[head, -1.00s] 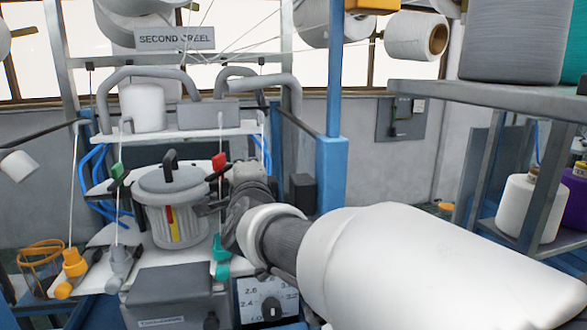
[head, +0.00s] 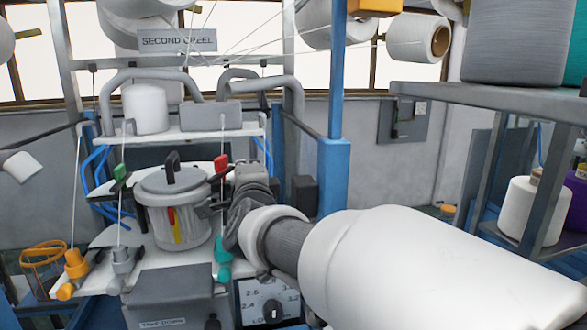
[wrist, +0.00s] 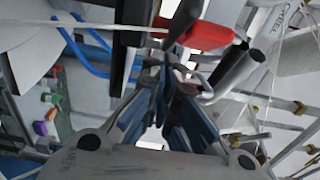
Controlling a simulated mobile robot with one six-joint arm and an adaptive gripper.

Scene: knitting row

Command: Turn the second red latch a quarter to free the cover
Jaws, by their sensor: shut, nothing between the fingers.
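A grey drum with a lid (head: 171,182) and a black top handle stands on the white machine table. A red latch (head: 221,169) stands nearly upright on a dark stem at the drum's right. In the wrist view a red piece (wrist: 200,35) with a dark bar shows just beyond the fingers; whether they touch it I cannot tell. My gripper (wrist: 160,92) is shut and empty. In the head view my wrist and arm largely hide it, to the right of the drum. A narrow red marker (head: 172,217) sits above a yellow stripe on the drum's front.
A green-tipped lever (head: 122,174) stands left of the drum. Orange (head: 75,262) and teal (head: 223,262) fittings sit in front. A grey box (head: 170,295) and a dial panel (head: 268,301) are below. A blue post (head: 334,175) rises right of my wrist.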

